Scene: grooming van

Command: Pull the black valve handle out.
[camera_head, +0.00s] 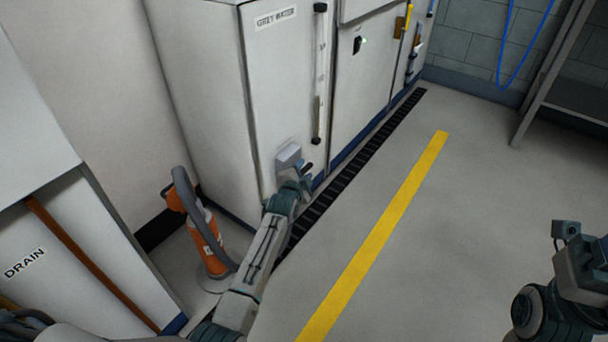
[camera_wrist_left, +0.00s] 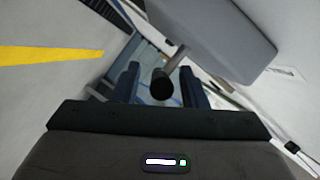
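The black valve handle (camera_wrist_left: 161,86) is a short dark knob on a thin metal rod. In the left wrist view the rod comes out from under a pale grey box (camera_wrist_left: 215,35). In the head view this box (camera_head: 288,156) sits low on the GREY WATER cabinet, with the dark handle (camera_head: 308,168) at its right side. My left gripper (camera_wrist_left: 160,90) is open, with one finger on each side of the handle and gaps showing. In the head view the left gripper (camera_head: 301,184) is just below the box. My right gripper's body (camera_head: 582,262) is at the lower right; its fingers are not visible.
The GREY WATER cabinet (camera_head: 220,90) stands above a black floor grate (camera_head: 350,160). An orange pump with a grey hose (camera_head: 210,240) stands left of my left arm. A DRAIN cabinet (camera_head: 60,250) is at the left. The floor around the yellow line (camera_head: 385,220) is clear.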

